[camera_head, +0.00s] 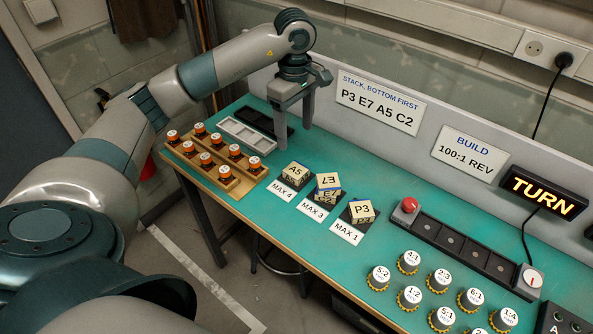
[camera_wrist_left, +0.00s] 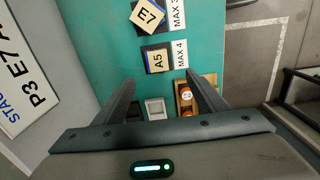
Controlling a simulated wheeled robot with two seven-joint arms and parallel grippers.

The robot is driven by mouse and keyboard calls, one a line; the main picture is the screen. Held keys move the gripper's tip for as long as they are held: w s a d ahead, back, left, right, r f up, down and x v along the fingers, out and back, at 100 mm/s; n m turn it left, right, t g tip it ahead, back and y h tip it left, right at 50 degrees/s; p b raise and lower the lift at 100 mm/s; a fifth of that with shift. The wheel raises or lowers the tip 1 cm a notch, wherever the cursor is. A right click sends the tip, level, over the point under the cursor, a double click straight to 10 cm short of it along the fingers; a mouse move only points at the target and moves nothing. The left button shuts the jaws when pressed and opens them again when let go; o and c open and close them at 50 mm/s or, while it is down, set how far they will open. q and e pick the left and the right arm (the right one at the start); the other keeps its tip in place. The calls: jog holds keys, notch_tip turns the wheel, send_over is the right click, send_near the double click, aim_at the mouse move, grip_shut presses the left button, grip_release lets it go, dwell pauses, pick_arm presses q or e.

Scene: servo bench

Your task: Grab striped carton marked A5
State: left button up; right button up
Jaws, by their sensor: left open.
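The carton marked A5 (camera_head: 295,171) is a small pale box on a dark pad behind the MAX 4 card, at the left end of a row of cartons. It also shows in the left wrist view (camera_wrist_left: 158,60), beyond my fingertips. Stripes are hard to make out at this size. My left gripper (camera_head: 295,136) is open and empty, fingers pointing down, above the bench and a little behind the A5 carton. Its two fingers also show apart in the left wrist view (camera_wrist_left: 161,80). My right gripper is not in view.
A carton marked E7 (camera_head: 328,182) and a carton marked P3 (camera_head: 361,211) stand to the right of A5. A wooden rack (camera_head: 226,182) with orange-white pieces and a grey tray (camera_head: 248,135) lie left. Several round capped pieces stand front right.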

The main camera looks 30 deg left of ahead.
pick_arm(q)
jog(key=p, duration=0.3)
send_over(296, 170)
jog(key=f, duration=0.8)
jog(key=shift+s+d+f, duration=0.1)
jog(key=shift+s+f, duration=0.05)
jog(key=shift+s, duration=0.15)
jog(key=shift+f, duration=0.5)
jog(key=shift+w+f+p, duration=0.1)
jog(key=shift+f+p, duration=0.25)
jog(key=shift+p, duration=0.2)
jog(key=f, duration=0.1)
jog(key=f+p, duration=0.2)
jog(key=shift+w+f, duration=0.3)
jog(key=shift+f, duration=0.45)
